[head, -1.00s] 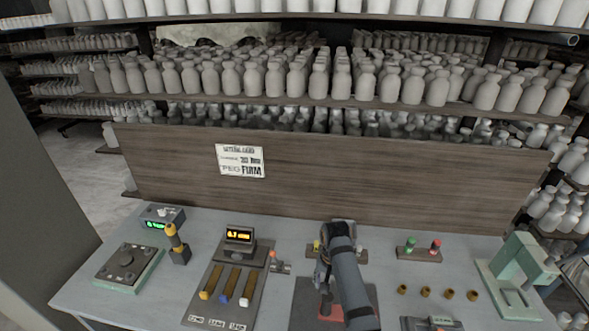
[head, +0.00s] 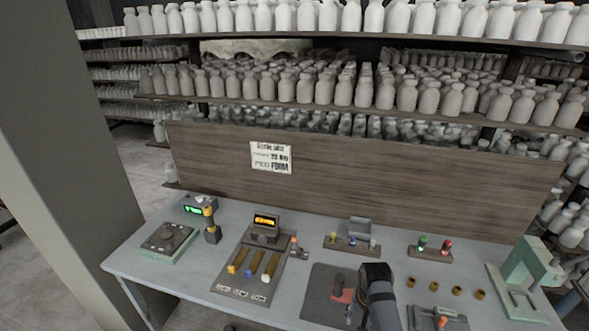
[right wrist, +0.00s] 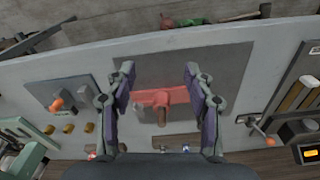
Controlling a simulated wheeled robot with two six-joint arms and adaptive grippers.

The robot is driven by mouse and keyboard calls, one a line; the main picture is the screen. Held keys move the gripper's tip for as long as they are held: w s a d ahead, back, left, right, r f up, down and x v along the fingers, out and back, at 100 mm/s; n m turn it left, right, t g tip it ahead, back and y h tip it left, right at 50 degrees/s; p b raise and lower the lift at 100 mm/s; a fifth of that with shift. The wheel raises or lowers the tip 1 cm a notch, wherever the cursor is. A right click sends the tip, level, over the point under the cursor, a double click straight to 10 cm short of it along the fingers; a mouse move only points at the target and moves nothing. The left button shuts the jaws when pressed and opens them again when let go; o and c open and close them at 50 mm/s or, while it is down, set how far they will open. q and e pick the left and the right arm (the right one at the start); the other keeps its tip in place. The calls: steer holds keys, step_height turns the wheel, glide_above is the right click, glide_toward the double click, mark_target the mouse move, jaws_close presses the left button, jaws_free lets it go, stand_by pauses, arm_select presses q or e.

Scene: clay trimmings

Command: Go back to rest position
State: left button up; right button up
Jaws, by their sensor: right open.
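My right gripper (right wrist: 158,70) is open in the right wrist view, its two purple-grey fingers spread apart with nothing held between them. Below and between the fingers is a red block (right wrist: 177,97) with a brownish peg (right wrist: 162,116), on a dark mat. In the head view my right arm (head: 378,290) stands at the front of the bench, to the right of the red block (head: 343,295); the fingers are not clear there. My left gripper is not in view.
The grey bench (head: 205,278) carries a panel with three sliders (head: 252,264), a round dial unit (head: 168,237), green and red buttons (head: 434,244), several brass pieces (head: 458,291) and a green press (head: 524,270). A wooden board (head: 380,185) and bottle shelves stand behind.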

steer(key=s+d+r+n+t, duration=0.2)
steer(key=s+d+r+n, duration=0.1)
steer(key=s, duration=0.6)
steer(key=s+d+r+n+t, duration=0.1)
steer(key=s+d+r+n, duration=0.15)
steer(key=s, duration=0.55)
steer(key=s+d+f+b, duration=0.1)
steer(key=s+f+b, duration=0.15)
steer(key=f, duration=0.95)
steer(key=s+d+f+g+b, duration=0.1)
steer(key=f+b, duration=0.2)
steer(key=f, duration=1)
steer(key=s+d+f+b, duration=0.1)
steer(key=f+b, duration=0.2)
steer(key=f, duration=0.9)
arm_select(q)
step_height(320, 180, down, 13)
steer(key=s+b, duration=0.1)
steer(key=b, duration=0.3)
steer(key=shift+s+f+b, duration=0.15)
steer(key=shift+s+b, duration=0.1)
steer(key=shift+b, duration=0.05)
arm_select(e)
steer(key=s+f+g, duration=0.1)
steer(key=s+f, duration=1.5)
steer(key=f, duration=0.1)
steer(key=shift+s+d+f+h, duration=0.3)
steer(key=shift+s+f, duration=0.05)
